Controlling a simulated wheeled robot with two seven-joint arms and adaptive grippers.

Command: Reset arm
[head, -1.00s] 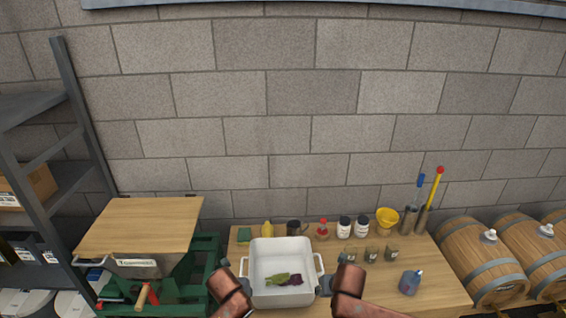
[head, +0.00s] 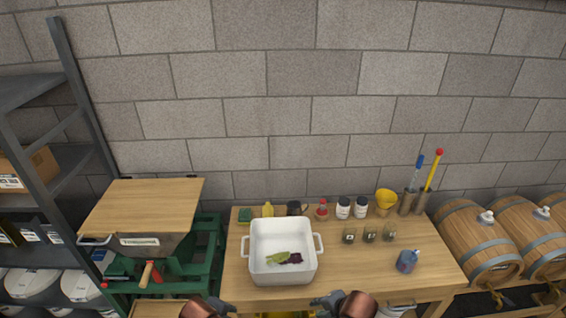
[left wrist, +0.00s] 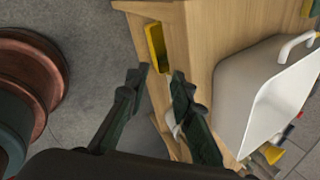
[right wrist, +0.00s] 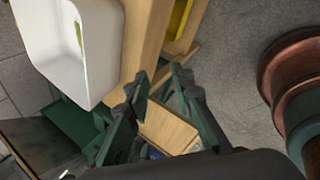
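A white two-handled tub (head: 283,268) sits on the wooden table (head: 370,285), holding a green leafy piece (head: 277,257) and a dark purple piece (head: 292,259). My left gripper (head: 223,305) and right gripper (head: 321,301) are at the bottom of the head view, before the table's front edge, apart from the tub. In the left wrist view my left gripper (left wrist: 158,78) has its fingers spread with nothing between them. In the right wrist view my right gripper (right wrist: 163,80) is also spread and empty. The tub shows beside the fingers in both wrist views.
Small jars (head: 370,235), white bottles (head: 343,208), a yellow cup (head: 386,199) and a blue bottle (head: 407,261) stand on the table. Barrels (head: 480,240) are at right. A green stand (head: 195,260) and a shelf (head: 60,190) are at left.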

